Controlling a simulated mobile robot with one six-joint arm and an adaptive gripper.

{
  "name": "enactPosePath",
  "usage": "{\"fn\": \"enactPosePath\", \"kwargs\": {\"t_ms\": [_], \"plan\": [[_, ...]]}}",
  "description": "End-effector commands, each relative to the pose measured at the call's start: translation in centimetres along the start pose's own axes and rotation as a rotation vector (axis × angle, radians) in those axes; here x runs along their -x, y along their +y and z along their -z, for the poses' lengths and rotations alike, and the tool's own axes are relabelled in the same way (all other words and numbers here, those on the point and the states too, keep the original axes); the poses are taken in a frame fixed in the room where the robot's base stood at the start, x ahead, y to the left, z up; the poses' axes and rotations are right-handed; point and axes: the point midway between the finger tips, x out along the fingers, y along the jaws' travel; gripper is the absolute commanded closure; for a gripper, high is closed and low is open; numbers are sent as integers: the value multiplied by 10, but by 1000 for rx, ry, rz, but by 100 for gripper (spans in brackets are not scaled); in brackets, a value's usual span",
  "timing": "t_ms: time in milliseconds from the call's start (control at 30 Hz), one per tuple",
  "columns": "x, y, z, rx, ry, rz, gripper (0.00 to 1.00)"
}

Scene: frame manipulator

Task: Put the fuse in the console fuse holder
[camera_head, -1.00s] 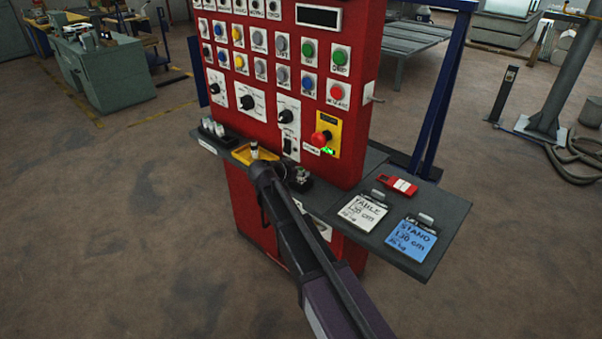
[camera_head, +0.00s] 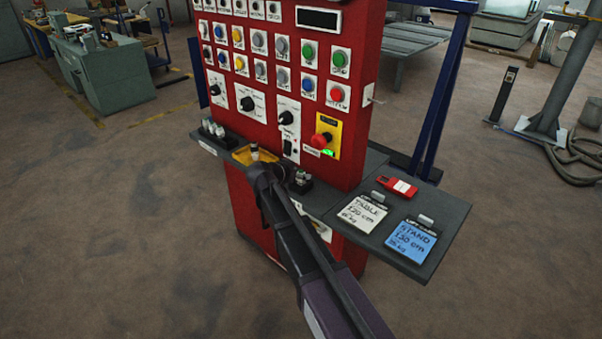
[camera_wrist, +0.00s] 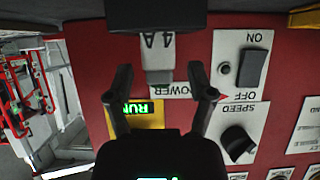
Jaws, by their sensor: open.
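The black fuse holder (camera_head: 300,185) stands on the console shelf, right of my arm's end. In the wrist view, which is upside down, its black block (camera_wrist: 155,14) is at the top. A pale fuse marked 4 A (camera_wrist: 158,42) with a metal end projects from the block and appears seated in it. My gripper (camera_wrist: 160,75) is open, one finger on each side of the fuse's free end, with visible gaps. In the head view the fingers are hard to make out. The RUN display (camera_head: 328,153) on the console is lit green.
A yellow tray (camera_head: 240,157) with one upright fuse (camera_head: 254,152) is beside my arm's end. Several pale fuses (camera_head: 212,128) stand at the shelf's left. A red device (camera_head: 400,187), white card (camera_head: 362,212) and blue card (camera_head: 411,241) lie right. The red console (camera_head: 350,100) rises behind.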

Motion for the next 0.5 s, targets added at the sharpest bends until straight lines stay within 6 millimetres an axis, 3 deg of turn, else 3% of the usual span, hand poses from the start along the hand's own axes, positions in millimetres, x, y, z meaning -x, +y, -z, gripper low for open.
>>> {"fn": "enactPosePath", "kwargs": {"t_ms": [500], "plan": [[81, 1, 3, 1, 0, 1, 30]]}}
